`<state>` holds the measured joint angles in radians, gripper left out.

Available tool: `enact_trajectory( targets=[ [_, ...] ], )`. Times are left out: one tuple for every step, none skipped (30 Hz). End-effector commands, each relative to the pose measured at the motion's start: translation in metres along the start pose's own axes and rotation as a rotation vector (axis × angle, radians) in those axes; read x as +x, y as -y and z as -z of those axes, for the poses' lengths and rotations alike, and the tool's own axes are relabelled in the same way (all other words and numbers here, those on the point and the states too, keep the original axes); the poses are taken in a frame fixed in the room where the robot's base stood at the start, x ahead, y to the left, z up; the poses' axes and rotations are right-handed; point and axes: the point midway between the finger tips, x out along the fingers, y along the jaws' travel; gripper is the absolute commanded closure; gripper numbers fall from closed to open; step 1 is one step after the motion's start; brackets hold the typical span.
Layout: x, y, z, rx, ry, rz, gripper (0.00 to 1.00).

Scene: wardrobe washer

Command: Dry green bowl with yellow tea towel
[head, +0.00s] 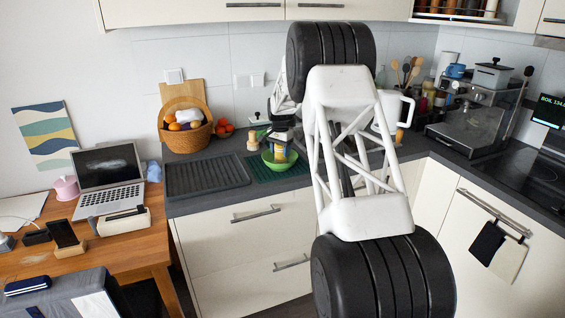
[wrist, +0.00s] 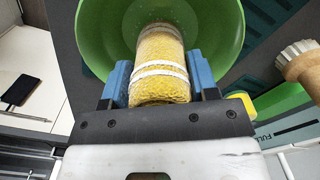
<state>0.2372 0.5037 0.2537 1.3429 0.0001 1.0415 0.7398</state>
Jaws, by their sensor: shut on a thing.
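The green bowl (head: 280,161) sits on the dark green mat on the counter, below my gripper (head: 280,146). In the wrist view the bowl (wrist: 222,25) fills the upper middle, open towards the camera. My gripper (wrist: 160,80) has its blue fingers shut on the yellow tea towel (wrist: 161,82), which looks rolled up and has white bands. The towel's far end reaches into the bowl's opening. I cannot tell whether it touches the bowl's inner surface. In the head view the towel is small and mostly hidden by the gripper.
A dark green mat (head: 259,173) lies under the bowl, with a dark ridged drainer (head: 206,178) to its left. A fruit basket (head: 187,137) stands behind the drainer. In the wrist view a wooden-handled brush (wrist: 302,65) is close on the right. My arm covers the counter right of the bowl.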

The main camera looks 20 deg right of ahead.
Motion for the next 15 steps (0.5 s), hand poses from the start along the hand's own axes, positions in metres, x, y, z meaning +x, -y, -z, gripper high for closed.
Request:
enact_trajectory(
  targets=[
    [-0.001,0.001,-0.005,-0.001,0.0,0.0,0.65],
    [-0.001,0.001,-0.008,-0.001,-0.001,0.001,0.65],
    [-0.002,0.002,-0.011,-0.001,-0.001,0.001,0.65],
    [-0.002,0.002,-0.013,0.0,-0.001,0.001,0.65],
    [-0.002,0.003,-0.015,0.0,-0.001,0.001,0.65],
    [-0.002,0.003,-0.017,0.001,-0.001,0.001,0.65],
    [-0.001,0.003,-0.019,0.001,-0.001,0.001,0.65],
    [-0.001,0.003,-0.019,0.001,-0.001,0.001,0.65],
    [-0.001,0.003,-0.02,0.001,0.0,0.0,0.65],
    [-0.001,0.003,-0.02,0.001,0.0,0.0,0.65],
    [-0.001,0.003,-0.02,0.001,0.0,0.0,0.65],
    [-0.001,0.003,-0.02,0.001,0.0,0.0,0.65],
    [-0.001,0.003,-0.02,0.001,0.0,0.0,0.65],
    [-0.001,0.003,-0.02,0.001,0.0,0.0,0.65],
    [-0.001,0.003,-0.02,0.001,0.0,0.0,0.65]
  ],
)
